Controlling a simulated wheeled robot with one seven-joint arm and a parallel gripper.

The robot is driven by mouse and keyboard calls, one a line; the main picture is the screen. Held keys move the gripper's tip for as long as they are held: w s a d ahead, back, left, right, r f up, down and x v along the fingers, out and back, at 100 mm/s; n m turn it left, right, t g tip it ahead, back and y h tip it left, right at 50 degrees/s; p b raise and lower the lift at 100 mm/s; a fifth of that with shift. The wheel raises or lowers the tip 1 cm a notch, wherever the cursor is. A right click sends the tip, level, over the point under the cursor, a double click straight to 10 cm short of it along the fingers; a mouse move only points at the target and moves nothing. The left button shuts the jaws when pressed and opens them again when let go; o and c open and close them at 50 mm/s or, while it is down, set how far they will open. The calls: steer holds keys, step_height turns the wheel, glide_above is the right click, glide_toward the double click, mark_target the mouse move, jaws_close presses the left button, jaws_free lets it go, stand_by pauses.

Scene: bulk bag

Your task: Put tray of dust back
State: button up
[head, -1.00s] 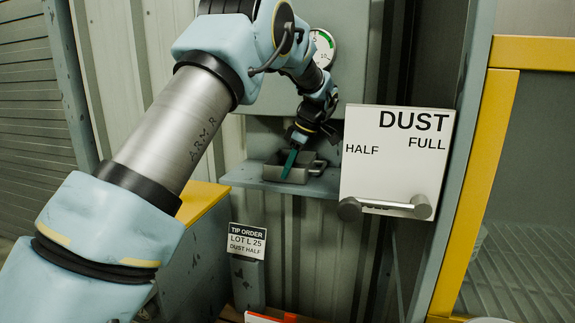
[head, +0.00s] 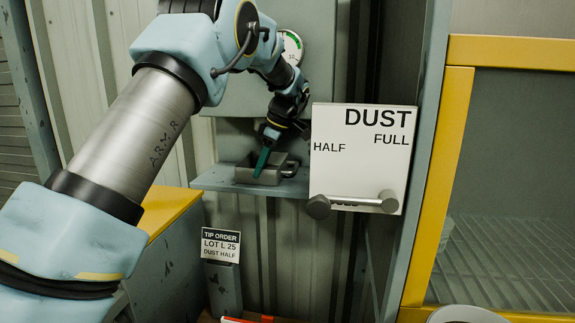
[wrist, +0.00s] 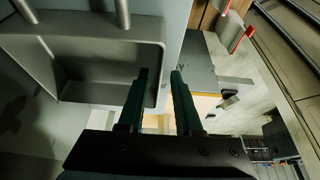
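The small grey tray (head: 245,174) rests on a blue-grey wall shelf (head: 215,180), with a bar handle on its right side in the head view. In the wrist view the tray (wrist: 105,68) looks plain grey inside, and I cannot make out dust. My gripper (head: 263,162) points down at the tray. In the wrist view my gripper (wrist: 160,75) has its two dark green fingers apart, one on each side of the tray's near right wall. A gap shows between the fingers, and I cannot tell whether either touches the wall.
A white DUST panel (head: 360,165) marked HALF and FULL, with a bar handle, stands right of the shelf. A TIP ORDER sign (head: 221,244) reads LOT L 25, DUST HALF. A yellow-framed mesh panel (head: 505,200) stands at the right. A gauge (head: 292,48) is partly hidden by my arm.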

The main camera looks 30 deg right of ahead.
steer(key=b+v, duration=0.1)
steer(key=v, duration=0.2)
steer(key=shift+d+r, duration=0.2)
steer(key=s+d+b, duration=0.1)
steer(key=s+d, duration=0.3)
steer(key=s+d+b, duration=0.1)
steer(key=s+d, duration=0.3)
steer(key=d, duration=0.1)
steer(key=shift+r, duration=0.1)
steer(key=shift+a, duration=0.1)
